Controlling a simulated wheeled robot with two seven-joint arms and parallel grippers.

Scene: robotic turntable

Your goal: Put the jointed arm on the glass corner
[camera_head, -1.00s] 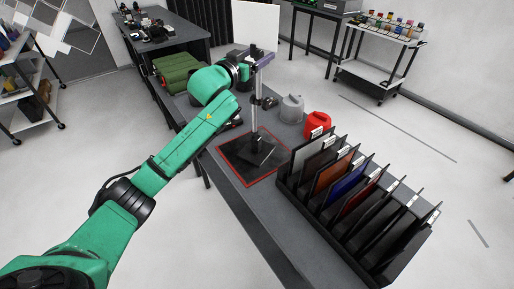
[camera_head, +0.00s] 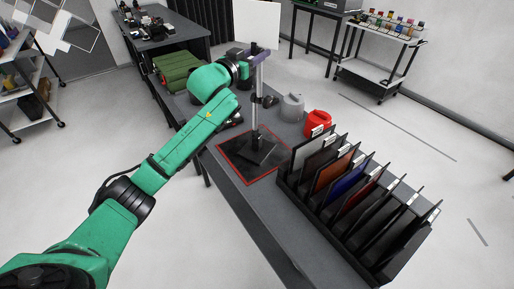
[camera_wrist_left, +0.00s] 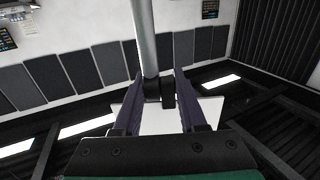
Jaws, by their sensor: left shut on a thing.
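The jointed arm (camera_head: 255,112) is a tall silver post with black joint clamps and a dark foot. It stands roughly upright over the glass corner (camera_head: 233,172), a dark square with a red border on the grey table. I cannot tell whether the foot touches the dark square. My left gripper (camera_head: 256,58) comes in from the left and is shut on the jointed arm near its top. In the left wrist view, the purple fingers are on either side of a black clamp on the silver post (camera_wrist_left: 144,30). My right gripper is not in view.
A black rack (camera_head: 345,240) of several coloured panels stands at the table's right end. A red can (camera_head: 317,124) and a grey can (camera_head: 292,108) stand behind the square.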

